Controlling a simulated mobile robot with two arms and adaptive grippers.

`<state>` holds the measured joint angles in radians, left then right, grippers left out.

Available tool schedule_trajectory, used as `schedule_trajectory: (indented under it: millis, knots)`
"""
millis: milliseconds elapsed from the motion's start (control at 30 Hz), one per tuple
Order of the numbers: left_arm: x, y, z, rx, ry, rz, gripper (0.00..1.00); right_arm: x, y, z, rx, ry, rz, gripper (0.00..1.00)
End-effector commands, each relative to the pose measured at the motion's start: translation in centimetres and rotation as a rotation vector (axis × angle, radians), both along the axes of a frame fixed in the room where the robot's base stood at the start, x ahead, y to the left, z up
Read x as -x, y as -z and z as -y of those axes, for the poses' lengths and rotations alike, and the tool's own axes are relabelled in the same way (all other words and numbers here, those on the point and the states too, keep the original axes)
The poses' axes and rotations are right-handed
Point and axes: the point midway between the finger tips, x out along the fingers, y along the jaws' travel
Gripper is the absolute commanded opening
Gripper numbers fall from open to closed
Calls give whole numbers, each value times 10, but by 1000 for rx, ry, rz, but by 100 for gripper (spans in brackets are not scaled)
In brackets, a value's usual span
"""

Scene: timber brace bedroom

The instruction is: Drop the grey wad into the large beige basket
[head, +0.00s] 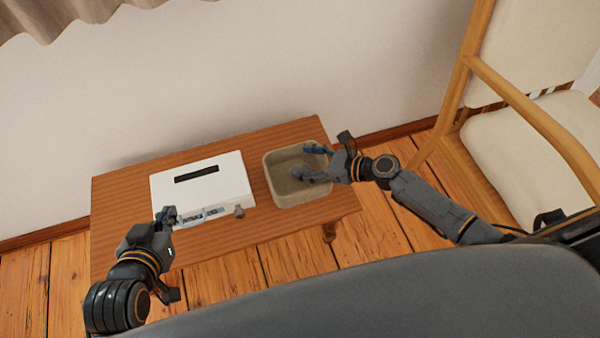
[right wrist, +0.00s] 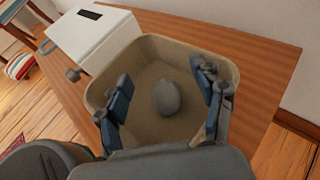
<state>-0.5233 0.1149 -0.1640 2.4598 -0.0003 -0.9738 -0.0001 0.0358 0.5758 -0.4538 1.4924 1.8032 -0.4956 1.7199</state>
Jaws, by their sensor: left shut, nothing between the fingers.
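The large beige basket (head: 284,200) stands on the right part of a wooden table; its rim shows in the right wrist view (right wrist: 185,42). The grey wad (right wrist: 168,97) is a small rounded lump seen inside the basket's outline, between my right fingers but clear of both. I cannot tell for sure whether it rests on the bottom. My right gripper (head: 309,162) is open, reaching into the basket from the right, its fingers wide apart (right wrist: 166,80). My left gripper (head: 168,215) is shut and empty at the front left corner of a white box.
The white box (head: 225,175) with a dark slot stands left of the basket. A small grey knob-like object (head: 239,211) is at its front right corner. The wooden table (head: 120,185) is bare at the far left. A cushioned wooden chair (head: 535,130) stands at the right.

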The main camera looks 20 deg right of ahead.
Motion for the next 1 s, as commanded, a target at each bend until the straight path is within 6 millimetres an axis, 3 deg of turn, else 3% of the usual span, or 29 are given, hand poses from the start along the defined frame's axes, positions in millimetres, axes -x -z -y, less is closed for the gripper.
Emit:
schedule_trajectory:
  millis: [267,700,1000]
  knots:
    - [0,0,0,1,1,1,0,4,-1,5,1,1,-2,68]
    - [0,0,0,0,0,0,0,57,-33,64,3,-1,-3,68]
    - [0,0,0,0,0,0,0,73,-45,83,0,0,0,68]
